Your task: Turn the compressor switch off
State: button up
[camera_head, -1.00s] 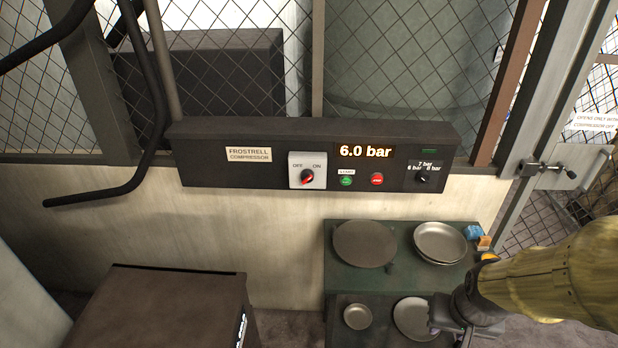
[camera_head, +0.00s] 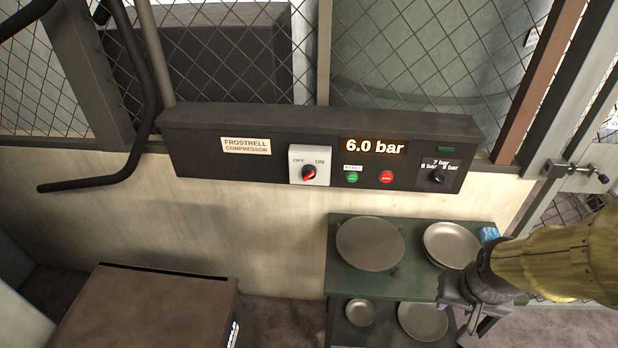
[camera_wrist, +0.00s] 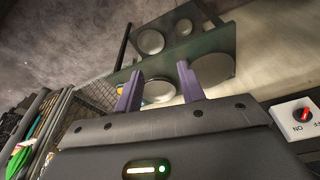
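The compressor panel (camera_head: 215,165) is a long dark box on the wall, labelled FROSTRELL COMPRESSOR. Its switch (camera_head: 309,173) is a red-marked knob on a pale plate with OFF at left and ON at right. The red mark appears to lean toward ON. The switch also shows at the right edge of the wrist view (camera_wrist: 303,115). My gripper (camera_head: 468,325) is low at the right, in front of the shelf and well apart from the switch. In the wrist view its two purple fingers (camera_wrist: 160,70) are spread with nothing between them.
The display (camera_head: 375,146) reads 6.0 bar. Green (camera_head: 352,177) and red (camera_head: 386,177) buttons and a pressure selector (camera_head: 437,177) sit right of the switch. A green shelf (camera_head: 400,283) with several round plates stands below. A brown box (camera_head: 150,310) stands lower left. A latched mesh gate (camera_head: 575,175) is at right.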

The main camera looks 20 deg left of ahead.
jog(key=o, duration=0.4)
jog(key=shift+w+a+f, duration=0.1)
jog(key=shift+w, duration=0.1)
jog(key=shift+c, duration=0.2)
jog(key=w+a+f+m+t+y+b, duration=0.1)
jog(key=w+a+f+m+t+b, duration=0.2)
jog(key=w+a, duration=0.5)
jog(key=w+a+f+m+t+y+b, duration=0.1)
jog(key=w+a+f+m+t, duration=0.15)
jog(key=w+a+t, duration=0.55)
jog(key=s+a+r+m+t+y+b, duration=0.1)
jog(key=s+a+t+y, duration=0.2)
jog(key=a, duration=1.4)
jog(key=shift+r+y, duration=0.2)
jog(key=shift+y, duration=0.5)
jog(key=shift+s+m, duration=0.1)
jog(key=shift+m, duration=0.15)
jog(key=p, duration=0.6)
send_near(309, 178)
jog(key=x, duration=0.9)
jog(key=shift+w+a, duration=0.25)
jog(key=shift+w, duration=0.1)
